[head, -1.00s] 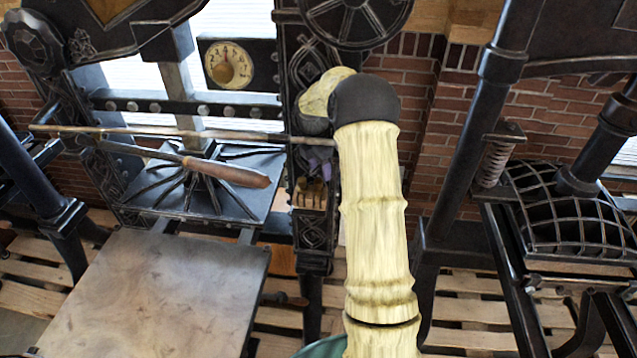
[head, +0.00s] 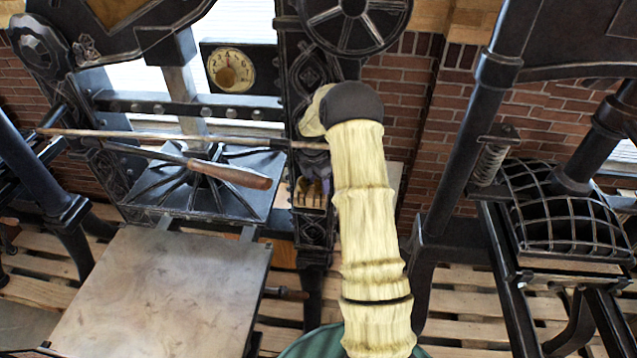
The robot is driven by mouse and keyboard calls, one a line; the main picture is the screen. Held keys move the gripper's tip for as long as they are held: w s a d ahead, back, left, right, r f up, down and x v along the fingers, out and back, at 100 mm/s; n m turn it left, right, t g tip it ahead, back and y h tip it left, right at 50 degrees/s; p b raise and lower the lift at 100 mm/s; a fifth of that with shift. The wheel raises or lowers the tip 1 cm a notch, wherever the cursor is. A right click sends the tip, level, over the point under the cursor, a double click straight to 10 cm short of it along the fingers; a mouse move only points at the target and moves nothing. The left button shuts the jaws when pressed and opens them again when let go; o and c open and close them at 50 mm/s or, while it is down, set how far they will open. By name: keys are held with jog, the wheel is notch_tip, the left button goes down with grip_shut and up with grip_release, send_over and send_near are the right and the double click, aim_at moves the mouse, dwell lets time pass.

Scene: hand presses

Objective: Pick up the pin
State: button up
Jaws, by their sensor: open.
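I cannot make out the pin for certain. A small tan holder with several upright pieces (head: 311,193) is fixed to the dark ornate post of the left press, left of my arm. A small purplish shape shows just above it, too small and shaded to name. My cream-coloured arm with its dark joint rises through the middle of the head view. My gripper is not visible; the arm appears to hide it.
The left press has a flat metal plate (head: 165,290), a wooden-handled lever (head: 228,173) and a long thin rod (head: 180,136) reaching toward my arm. Another press (head: 565,215) with a caged grid stands right. Wooden slats cover the floor; a brick wall (head: 400,85) is behind.

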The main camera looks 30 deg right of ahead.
dwell(0.5)
grip_shut()
jog(key=shift+r, duration=0.1)
jog(key=shift+r+b, duration=0.15)
jog(key=shift+b, duration=0.2)
notch_tip(320, 180, up, 6)
jog(key=b, duration=0.4)
jog(key=shift+r, duration=0.15)
jog(key=s+d+b, duration=0.7)
jog(key=s+d, duration=0.4)
jog(key=d, duration=0.3)
jog(key=shift+s+r, duration=0.15)
